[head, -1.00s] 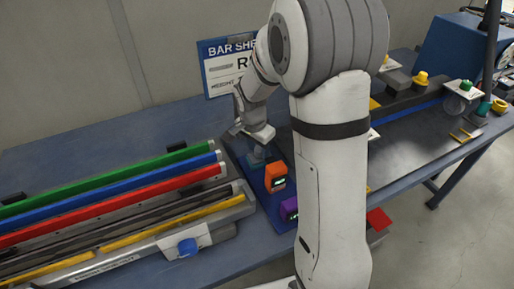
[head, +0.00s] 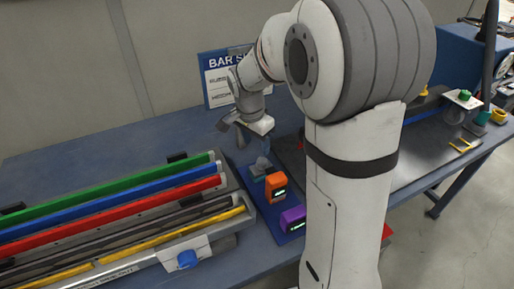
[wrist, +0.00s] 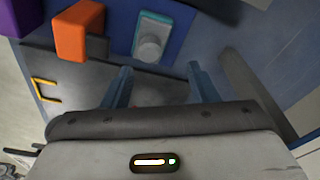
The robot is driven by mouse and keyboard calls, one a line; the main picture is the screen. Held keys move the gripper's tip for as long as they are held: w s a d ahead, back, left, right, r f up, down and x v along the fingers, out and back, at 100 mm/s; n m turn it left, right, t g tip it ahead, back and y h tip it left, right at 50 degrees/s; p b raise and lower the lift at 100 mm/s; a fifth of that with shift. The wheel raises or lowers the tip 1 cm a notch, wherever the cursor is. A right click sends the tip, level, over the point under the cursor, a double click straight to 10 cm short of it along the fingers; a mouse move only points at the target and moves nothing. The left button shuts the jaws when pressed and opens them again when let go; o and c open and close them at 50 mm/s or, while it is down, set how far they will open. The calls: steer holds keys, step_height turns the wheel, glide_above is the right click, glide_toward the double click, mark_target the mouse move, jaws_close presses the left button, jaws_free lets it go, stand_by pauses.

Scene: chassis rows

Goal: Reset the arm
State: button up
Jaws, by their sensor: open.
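My gripper (head: 243,135) is in the air above the blue mat (head: 238,187), in front of the sign. In the wrist view its two blue-grey fingers (wrist: 160,80) stand apart with nothing between them. A teal-grey piece with a round knob (head: 259,170) sits on the mat below my gripper. It also shows in the wrist view (wrist: 151,45), beyond the fingers and apart from them. An orange block (head: 276,188) and a purple block (head: 292,220) lie nearer on the mat.
A rack with green, blue, red, black and yellow bars (head: 120,220) fills the left of the table. A sign (head: 217,86) stands at the back. Several small parts and a blue machine (head: 447,52) are on the right. My arm hides the middle of the table.

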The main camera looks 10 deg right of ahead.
stand_by(0.4)
steer(key=s+r+n+p, duration=0.1)
steer(key=s+r+n, duration=0.1)
steer(key=s, duration=0.5)
steer(key=s+r+n+t+y+p, duration=0.1)
steer(key=s+r+n, duration=0.2)
steer(key=s+n, duration=0.2)
steer(key=s+r+n, duration=0.2)
steer(key=s+n, duration=0.2)
steer(key=s, duration=0.5)
steer(key=shift+d+r+t+p, duration=0.3)
steer(key=shift+d+r+p, duration=0.1)
steer(key=shift+c, duration=0.5)
